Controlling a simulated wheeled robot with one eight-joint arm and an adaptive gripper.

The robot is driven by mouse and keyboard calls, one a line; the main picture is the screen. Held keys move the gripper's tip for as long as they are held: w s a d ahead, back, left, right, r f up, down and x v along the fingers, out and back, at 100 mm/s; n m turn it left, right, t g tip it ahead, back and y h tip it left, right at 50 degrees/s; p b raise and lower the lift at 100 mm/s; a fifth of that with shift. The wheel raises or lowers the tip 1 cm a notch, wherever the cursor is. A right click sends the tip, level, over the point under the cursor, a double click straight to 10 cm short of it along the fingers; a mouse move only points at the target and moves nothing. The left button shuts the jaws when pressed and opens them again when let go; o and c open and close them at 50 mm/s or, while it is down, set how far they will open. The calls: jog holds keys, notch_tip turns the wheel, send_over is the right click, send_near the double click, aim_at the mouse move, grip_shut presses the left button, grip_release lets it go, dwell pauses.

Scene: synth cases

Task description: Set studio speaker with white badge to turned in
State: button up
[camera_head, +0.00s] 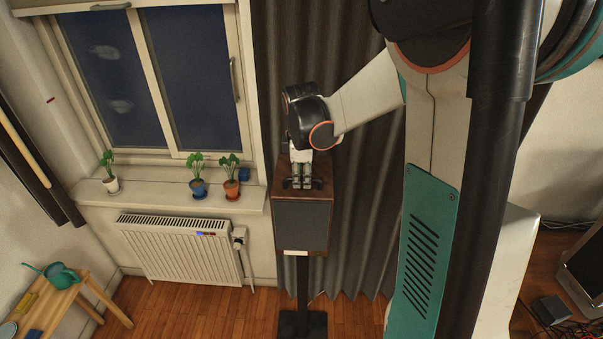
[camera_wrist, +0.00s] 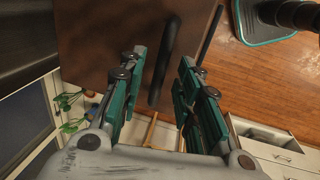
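The studio speaker (camera_head: 302,226) is a brown wooden box with a dark grey front, on a black stand (camera_head: 303,322). Its white badge (camera_head: 296,253) shows at the bottom of the front, which faces roughly toward the head camera. My gripper (camera_head: 302,180) points down at the speaker's top. In the wrist view the brown top (camera_wrist: 95,35) carries a black bar handle (camera_wrist: 168,60). My gripper (camera_wrist: 163,75) is open, its two teal fingers apart with the bar appearing between them. I cannot tell whether either finger touches the bar.
A dark curtain (camera_head: 355,220) hangs close behind the speaker. A radiator (camera_head: 180,250) and a sill with potted plants (camera_head: 198,188) are to the left. A small wooden table (camera_head: 75,290) stands at lower left. A dark box (camera_head: 550,310) and cables lie at lower right.

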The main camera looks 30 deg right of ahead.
jog(key=shift+c, duration=0.2)
grip_shut()
jog(key=shift+s+d+f+n+b, duration=0.1)
jog(key=shift+s+d+n+b, duration=0.1)
jog(key=shift+d+n+b, duration=0.4)
jog(key=shift+s+d+n+b, duration=0.2)
jog(key=shift+n+b, duration=0.1)
jog(key=shift+n, duration=0.5)
jog(key=shift+s+d+n+y+b, duration=0.1)
jog(key=shift+d+n+y+b, duration=0.25)
jog(key=shift+n, duration=0.4)
jog(key=shift+s+d+n+y+b, duration=0.2)
jog(key=shift+d+n, duration=0.25)
jog(key=shift+n, duration=0.3)
jog(key=shift+w, duration=0.15)
jog(key=shift+o, duration=0.2)
grip_release()
